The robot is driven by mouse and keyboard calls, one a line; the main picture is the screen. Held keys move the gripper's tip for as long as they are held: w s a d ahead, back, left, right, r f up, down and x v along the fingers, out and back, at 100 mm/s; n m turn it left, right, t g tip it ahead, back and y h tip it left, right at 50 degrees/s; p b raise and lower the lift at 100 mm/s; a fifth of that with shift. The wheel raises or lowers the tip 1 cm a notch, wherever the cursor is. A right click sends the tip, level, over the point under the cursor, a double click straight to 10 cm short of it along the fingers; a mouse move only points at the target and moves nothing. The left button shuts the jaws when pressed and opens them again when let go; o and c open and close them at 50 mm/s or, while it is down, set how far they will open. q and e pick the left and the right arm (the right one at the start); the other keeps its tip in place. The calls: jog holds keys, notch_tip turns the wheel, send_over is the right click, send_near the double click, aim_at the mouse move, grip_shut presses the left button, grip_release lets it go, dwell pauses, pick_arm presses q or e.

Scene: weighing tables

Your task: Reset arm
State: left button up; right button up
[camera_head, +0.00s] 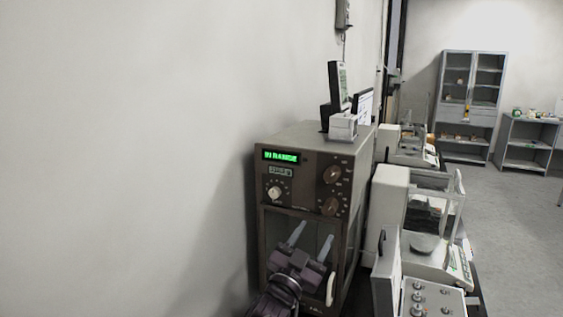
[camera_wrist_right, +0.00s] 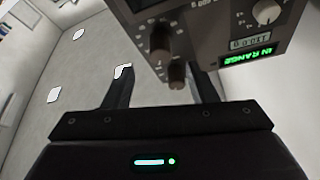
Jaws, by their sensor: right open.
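My right gripper (camera_head: 311,246) is in front of the glass door of a brown-grey instrument cabinet (camera_head: 303,151) in the head view. Its two fingers are spread apart with nothing between them. In the right wrist view my right gripper (camera_wrist_right: 163,82) also shows open, and the cabinet's knobbed panel (camera_wrist_right: 215,40) hangs beyond the fingertips. The cabinet's green display (camera_head: 281,157) reads "IN RANGE". Whether the fingers touch the door cannot be told. My left gripper is not in view.
A white balance (camera_head: 425,250) with a glass shield stands right of the cabinet, and a knobbed box (camera_head: 432,300) sits nearer. Another balance (camera_head: 411,150) is behind. A white wall (camera_head: 120,150) closes the left side. The floor (camera_head: 510,230) at right is clear.

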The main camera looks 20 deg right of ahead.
dwell(0.7)
jog(key=s+a+f+n+y, duration=0.25)
jog(key=f+n+y, duration=0.25)
jog(key=f+y, duration=0.3)
jog(key=s+a+f+n+y, duration=0.1)
jog(key=a+f+n+y, duration=0.35)
jog(key=f+y, duration=0.35)
jog(key=s+a+f+n+g+y, duration=0.1)
jog(key=s+a+f+n+g, duration=0.3)
jog(key=s, duration=0.7)
jog(key=s+a+f+n+g+y, duration=0.15)
jog(key=s+f+n+g, duration=0.3)
jog(key=s, duration=0.75)
notch_tip(320, 180, down, 29)
jog(key=s+g, duration=0.1)
jog(key=g, duration=0.1)
jog(key=s+d+f, duration=0.2)
jog(key=s+f, duration=0.7)
jog(key=s, duration=0.1)
jog(key=s+d+f, duration=0.1)
jog(key=s+f, duration=0.9)
jog(key=shift+d+m+g, duration=0.3)
jog(key=shift+d+g, duration=0.05)
jog(key=shift+g, duration=0.1)
